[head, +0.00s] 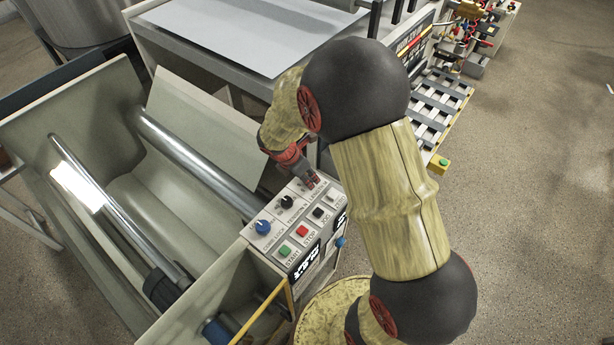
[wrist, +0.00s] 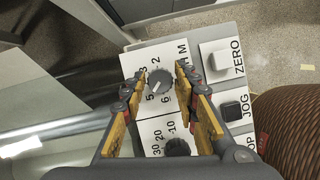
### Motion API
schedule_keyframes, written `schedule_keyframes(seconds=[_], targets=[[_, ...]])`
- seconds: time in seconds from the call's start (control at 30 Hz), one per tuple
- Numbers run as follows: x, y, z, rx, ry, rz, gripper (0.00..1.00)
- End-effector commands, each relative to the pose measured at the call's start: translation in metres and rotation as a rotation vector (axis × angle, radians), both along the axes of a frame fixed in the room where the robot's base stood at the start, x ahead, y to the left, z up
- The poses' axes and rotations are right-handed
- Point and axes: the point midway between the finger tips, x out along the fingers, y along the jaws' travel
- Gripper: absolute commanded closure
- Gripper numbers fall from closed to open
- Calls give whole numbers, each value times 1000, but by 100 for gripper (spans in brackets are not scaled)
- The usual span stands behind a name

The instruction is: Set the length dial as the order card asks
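The length dial (wrist: 160,83) is a round grey knob on a white plate in the wrist view, with numbers around it and an "M" at the top right. A pale pointer mark on it seems to face the lower left, near the 5, but it is small. My gripper (wrist: 162,74) is open, with one finger on each side of the dial; I cannot tell if either finger touches it. In the head view my gripper (head: 298,166) is over the far end of the control panel (head: 270,243) and hides the dial. I cannot make out an order card.
A black knob (head: 287,202) and a blue knob (head: 262,227) sit on the same panel. Green START (head: 284,251), red STOP (head: 302,231), black JOG (head: 318,213) and white ZERO buttons run alongside. Metal rollers (head: 190,160) lie left of the panel.

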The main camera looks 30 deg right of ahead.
Motion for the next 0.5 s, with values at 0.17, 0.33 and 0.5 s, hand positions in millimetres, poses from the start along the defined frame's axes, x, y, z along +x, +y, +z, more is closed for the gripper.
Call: schedule_keyframes(seconds=[0.17, 0.33, 0.5], targets=[[0, 0, 0, 0, 0, 0, 82], [0, 0, 0, 0, 0, 0, 92], [0, 0, 0, 0, 0, 0, 100]])
